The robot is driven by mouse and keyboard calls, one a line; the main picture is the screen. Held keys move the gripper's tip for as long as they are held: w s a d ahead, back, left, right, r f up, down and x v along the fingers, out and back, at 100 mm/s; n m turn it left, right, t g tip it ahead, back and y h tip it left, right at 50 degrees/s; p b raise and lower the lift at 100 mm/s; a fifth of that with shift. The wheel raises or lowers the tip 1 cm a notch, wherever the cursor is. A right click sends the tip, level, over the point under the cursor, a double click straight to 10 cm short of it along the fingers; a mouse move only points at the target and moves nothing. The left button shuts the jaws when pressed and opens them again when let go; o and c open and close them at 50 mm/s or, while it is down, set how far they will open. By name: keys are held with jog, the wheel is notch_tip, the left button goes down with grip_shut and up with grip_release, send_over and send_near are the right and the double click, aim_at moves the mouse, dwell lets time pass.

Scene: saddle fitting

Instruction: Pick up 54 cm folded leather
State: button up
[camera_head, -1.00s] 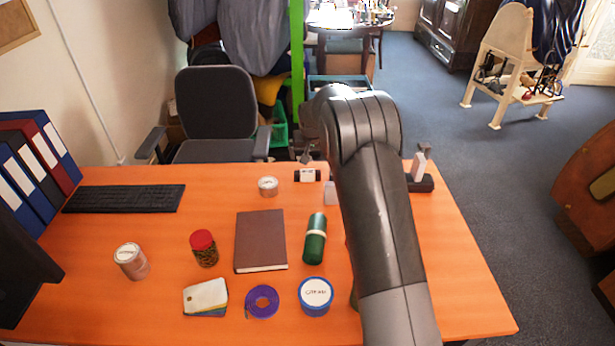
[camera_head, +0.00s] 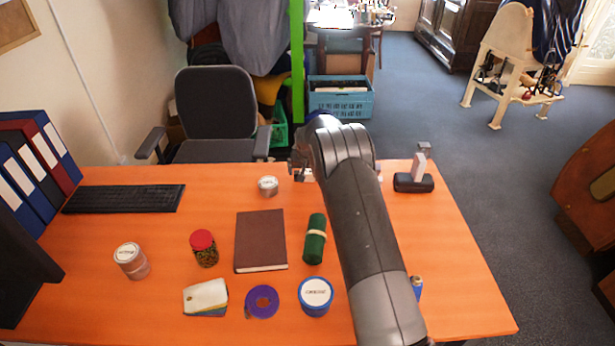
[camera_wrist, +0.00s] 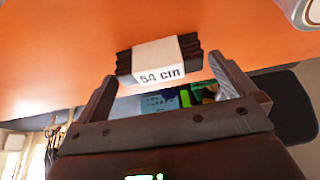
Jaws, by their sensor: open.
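The 54 cm folded leather (camera_wrist: 158,60) shows in the wrist view as a dark, layered bundle with a white band reading "54 cm". It lies on the orange desk. My gripper (camera_wrist: 163,72) is open, with one finger toward each side of the bundle. The fingertips are close to its ends, but I cannot tell whether they reach around it. In the head view my gripper (camera_head: 301,168) is at the far edge of the desk, and my arm and gripper mostly hide the leather there.
A small tin (camera_head: 268,186) stands left of my gripper. A brown book (camera_head: 261,240), a green roll (camera_head: 315,238) and a blue tin (camera_head: 316,296) lie nearer. A chair (camera_head: 216,110) stands behind the desk.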

jog(key=shift+x, duration=0.8)
jog(key=c, duration=0.8)
